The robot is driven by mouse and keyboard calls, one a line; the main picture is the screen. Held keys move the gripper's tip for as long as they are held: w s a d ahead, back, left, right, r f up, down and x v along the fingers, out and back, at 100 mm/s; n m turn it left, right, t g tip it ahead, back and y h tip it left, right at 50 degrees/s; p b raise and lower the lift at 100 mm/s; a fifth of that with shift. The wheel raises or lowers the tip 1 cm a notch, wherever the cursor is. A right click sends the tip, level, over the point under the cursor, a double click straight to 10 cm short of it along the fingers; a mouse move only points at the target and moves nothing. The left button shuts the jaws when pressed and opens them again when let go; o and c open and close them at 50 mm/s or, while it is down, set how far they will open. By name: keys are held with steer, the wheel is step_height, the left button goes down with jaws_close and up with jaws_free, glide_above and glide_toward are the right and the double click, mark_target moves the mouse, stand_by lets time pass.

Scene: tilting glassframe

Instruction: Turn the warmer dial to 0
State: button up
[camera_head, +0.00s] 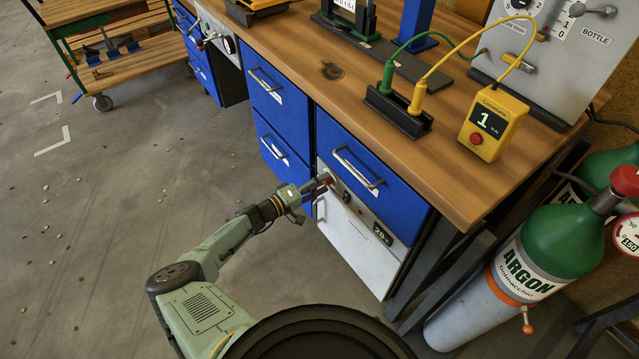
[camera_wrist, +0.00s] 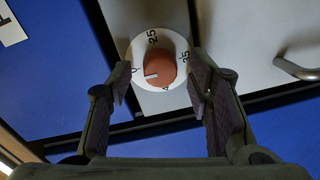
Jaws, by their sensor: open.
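The warmer dial (camera_wrist: 160,66) is an orange-red knob on a white disc with black numbers, among them 25 and 35. A white pointer line on the knob points to the left in the wrist view, toward a mark partly hidden by the left finger, which I cannot read surely. My gripper (camera_wrist: 158,84) is open, with one finger on each side of the dial. No clear contact with the knob shows. In the head view my gripper (camera_head: 322,186) is at the top left of the white warmer front (camera_head: 352,240), largely covering the dial. A green-lit display (camera_head: 382,234) seems to read about 20.
A metal handle (camera_wrist: 300,70) is right of the dial in the wrist view. A blue drawer (camera_head: 372,180) with a protruding handle (camera_head: 357,170) is just above the warmer. An argon bottle (camera_head: 530,262) stands at the right. The floor (camera_head: 120,240) at the left is open.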

steer(key=shift+a, duration=0.1)
steer(key=v, duration=1.1)
steer(key=shift+s+a, duration=0.3)
